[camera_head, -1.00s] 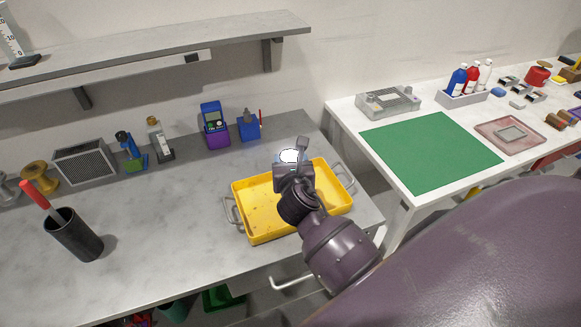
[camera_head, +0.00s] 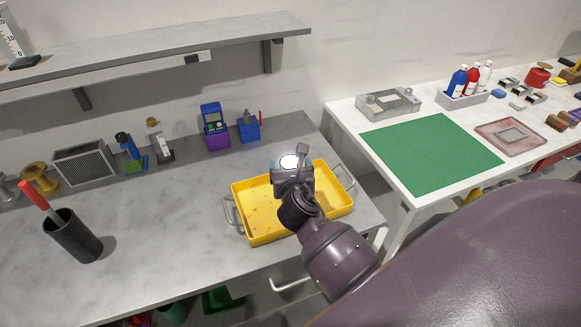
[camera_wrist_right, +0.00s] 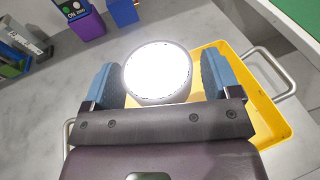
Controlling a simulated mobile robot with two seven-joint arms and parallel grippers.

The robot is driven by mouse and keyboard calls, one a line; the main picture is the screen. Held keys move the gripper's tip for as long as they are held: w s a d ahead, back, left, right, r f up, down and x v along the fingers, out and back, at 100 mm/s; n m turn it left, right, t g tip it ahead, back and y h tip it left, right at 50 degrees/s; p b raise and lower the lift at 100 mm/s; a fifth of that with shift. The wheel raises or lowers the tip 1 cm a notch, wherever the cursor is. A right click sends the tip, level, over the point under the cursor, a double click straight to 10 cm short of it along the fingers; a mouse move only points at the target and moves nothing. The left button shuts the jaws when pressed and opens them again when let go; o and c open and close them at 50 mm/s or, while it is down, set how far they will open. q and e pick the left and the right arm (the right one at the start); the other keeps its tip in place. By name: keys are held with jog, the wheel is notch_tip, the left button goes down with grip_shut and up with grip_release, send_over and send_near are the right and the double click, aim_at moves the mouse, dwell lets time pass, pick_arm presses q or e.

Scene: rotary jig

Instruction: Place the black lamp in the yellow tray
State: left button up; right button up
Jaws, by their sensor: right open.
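The black lamp shows mainly as a glowing white round face with a grey rim in the right wrist view (camera_wrist_right: 158,72). In the head view its bright face (camera_head: 289,161) is at the far edge of the yellow tray (camera_head: 245,223). My right gripper (camera_wrist_right: 158,80) is open, with one blue finger on each side of the lamp. The lamp's base is hidden, so I cannot tell whether it rests on the tray floor. The tray also shows in the right wrist view (camera_wrist_right: 262,112), behind and right of the lamp. My left gripper is out of view.
A blue-and-purple device (camera_head: 215,127) and a blue holder (camera_head: 249,128) stand behind the tray. A black cup (camera_head: 73,236) with a red-handled tool is at the left. A shelf (camera_head: 160,50) overhangs the back. The grey bench (camera_head: 165,215) left of the tray is clear.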

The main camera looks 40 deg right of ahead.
jog(key=shift+r, duration=0.15)
jog(key=v, duration=1.2)
jog(key=s+f+m+y, duration=0.1)
jog(key=f+m, duration=0.2)
jog(key=s+f+m+y, duration=0.1)
jog(key=f+m, duration=0.2)
jog(key=m, duration=0.1)
jog(key=s+f+m+g+y, duration=0.1)
jog(key=f+m+y, duration=0.1)
jog(key=f+m, duration=0.1)
jog(key=shift+s+a+m, duration=0.2)
jog(key=shift+a+m, duration=0.1)
jog(key=shift+m, duration=0.4)
jog(key=s+f+m+y, duration=0.1)
jog(key=s+f+m, duration=0.2)
jog(key=m, duration=0.6)
jog(key=s+f+m+g+y, duration=0.1)
jog(key=s+f+m, duration=0.3)
jog(key=m, duration=0.5)
jog(key=shift+d+f+y, duration=0.3)
jog(key=shift+d+y, duration=0.15)
jog(key=shift+y, duration=0.25)
jog(key=shift+f, duration=0.1)
